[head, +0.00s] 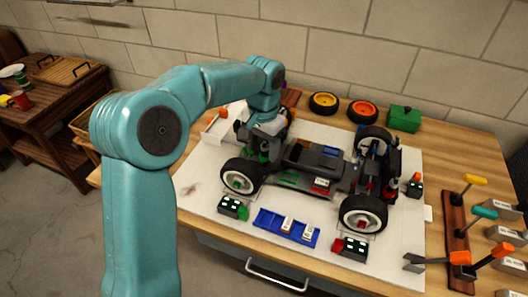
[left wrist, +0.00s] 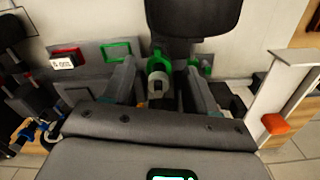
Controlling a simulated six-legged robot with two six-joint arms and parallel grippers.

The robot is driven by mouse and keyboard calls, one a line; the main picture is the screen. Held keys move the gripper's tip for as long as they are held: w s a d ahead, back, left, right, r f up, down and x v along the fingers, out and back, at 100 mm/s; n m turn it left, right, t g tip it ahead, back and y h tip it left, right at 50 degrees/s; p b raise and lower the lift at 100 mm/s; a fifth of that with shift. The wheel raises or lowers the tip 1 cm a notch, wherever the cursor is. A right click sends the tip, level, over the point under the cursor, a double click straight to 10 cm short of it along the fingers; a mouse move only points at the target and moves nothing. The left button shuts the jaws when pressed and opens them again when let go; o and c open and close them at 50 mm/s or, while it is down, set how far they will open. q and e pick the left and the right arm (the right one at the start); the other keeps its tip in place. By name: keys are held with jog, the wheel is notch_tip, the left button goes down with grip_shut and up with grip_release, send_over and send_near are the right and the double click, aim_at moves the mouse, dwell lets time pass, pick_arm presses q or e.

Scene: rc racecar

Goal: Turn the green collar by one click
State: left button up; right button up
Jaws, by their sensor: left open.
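The green collar (left wrist: 158,62) sits on a shock-like part with a pale grey rounded end, on the car's left-end suspension. In the left wrist view it lies between the two fingers of my left gripper (left wrist: 160,84). The fingers are open, one on each side, with visible gaps to the collar. In the head view my left gripper (head: 263,143) reaches down over the left end of the RC car (head: 316,170), and a bit of green shows beneath it. The gripper and arm hide much of that corner. My right gripper is not in view.
The car stands on a white mat (head: 205,178) with black scale boxes (head: 232,207) near its wheels. A blue tray (head: 286,228) lies in front. A tool rack (head: 457,235) stands right. A green box (head: 403,118) and loose wheels (head: 362,112) are behind. A white holder (left wrist: 290,88) stands close right of the gripper.

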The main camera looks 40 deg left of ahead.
pick_arm(q)
jog(key=shift+f, duration=0.75)
jog(key=c, duration=1.1)
jog(key=shift+o, duration=0.2)
jog(key=shift+r+n+p, duration=0.15)
jog(key=shift+n+p, duration=0.15)
jog(key=shift+n, duration=0.6)
jog(key=n, duration=0.3)
jog(key=shift+d, duration=0.1)
jog(key=o, duration=1.1)
jog(key=shift+c, duration=0.2)
notch_tip(320, 180, up, 16)
jog(key=p, duration=0.3)
jog(key=shift+p, duration=0.3)
